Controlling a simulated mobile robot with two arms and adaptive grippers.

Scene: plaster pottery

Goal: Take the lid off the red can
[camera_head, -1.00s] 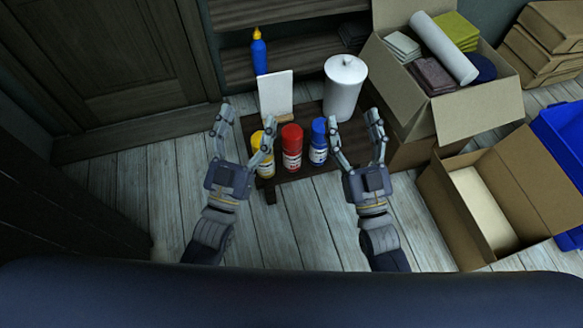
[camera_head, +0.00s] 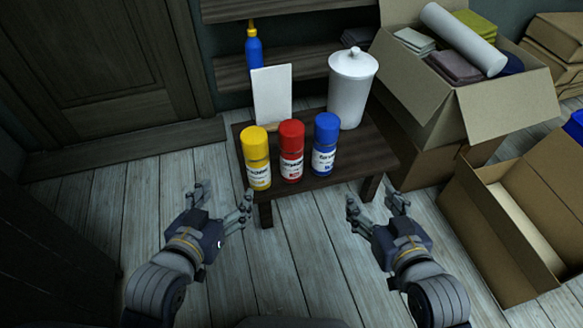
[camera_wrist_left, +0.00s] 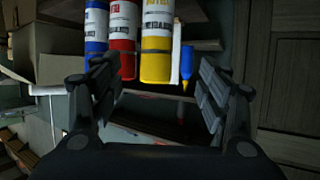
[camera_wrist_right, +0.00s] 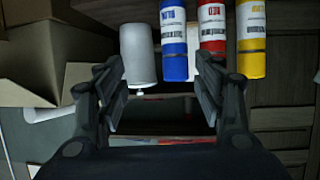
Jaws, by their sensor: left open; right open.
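The red can (camera_head: 291,160) stands upright on a small dark table, between a yellow can (camera_head: 256,165) and a blue can (camera_head: 325,150). Its red lid (camera_head: 291,134) is on top. The red can also shows in the left wrist view (camera_wrist_left: 123,30) and the right wrist view (camera_wrist_right: 212,28), upside down, its lid not clear there. My left gripper (camera_head: 222,192) is open and empty, in front of the table and left of the cans. My right gripper (camera_head: 375,203) is open and empty, in front of the table and to the right. Neither touches a can.
The small table (camera_head: 335,183) also bears a white lidded canister (camera_head: 350,90) and a white panel (camera_head: 271,97) behind the cans. A blue bottle (camera_head: 253,52) stands further back. Cardboard boxes, one full (camera_head: 510,105) and one open (camera_head: 480,225), stand on the right. The floor before the table is clear.

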